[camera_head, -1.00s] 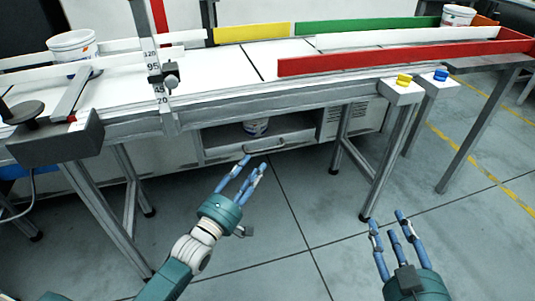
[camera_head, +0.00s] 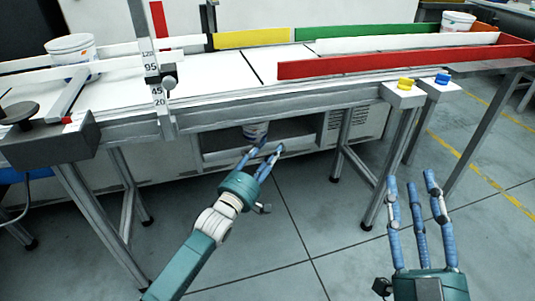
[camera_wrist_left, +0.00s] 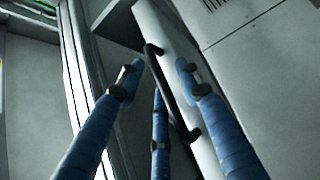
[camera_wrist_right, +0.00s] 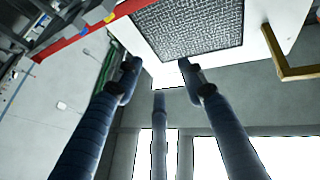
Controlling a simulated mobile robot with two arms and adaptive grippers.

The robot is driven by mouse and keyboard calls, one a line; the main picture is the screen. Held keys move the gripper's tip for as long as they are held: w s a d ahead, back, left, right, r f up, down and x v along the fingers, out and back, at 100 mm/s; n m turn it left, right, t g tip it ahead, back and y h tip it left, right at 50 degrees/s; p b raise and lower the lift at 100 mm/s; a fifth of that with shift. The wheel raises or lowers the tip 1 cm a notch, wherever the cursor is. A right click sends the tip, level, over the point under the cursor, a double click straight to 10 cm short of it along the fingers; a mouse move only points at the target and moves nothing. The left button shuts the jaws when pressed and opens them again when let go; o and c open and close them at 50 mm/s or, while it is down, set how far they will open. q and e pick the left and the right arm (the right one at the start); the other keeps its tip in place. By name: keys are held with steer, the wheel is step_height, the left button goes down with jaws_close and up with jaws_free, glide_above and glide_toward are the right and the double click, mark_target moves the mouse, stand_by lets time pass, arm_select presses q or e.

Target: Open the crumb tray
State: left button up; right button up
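The crumb tray (camera_head: 218,158) appears to be the pale, low-fronted drawer in the cabinet opening under the conveyor table. Its dark bar handle (camera_wrist_left: 172,100) shows in the left wrist view, between and beyond my fingers. My left gripper (camera_head: 266,149) is in front of the tray and covers the handle in the head view. Its fingers are spread around the handle's line of sight, not closed; contact cannot be told. My right gripper (camera_head: 412,178) is open and empty above the floor at the right.
A white tub (camera_head: 256,130) stands inside the cabinet opening behind the tray front. The conveyor table (camera_head: 200,97) with red rail (camera_head: 400,62) and metal legs (camera_head: 392,165) stands above and around it. The floor (camera_head: 310,225) in front is clear.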

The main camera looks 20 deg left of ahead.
arm_select(q)
jaws_close()
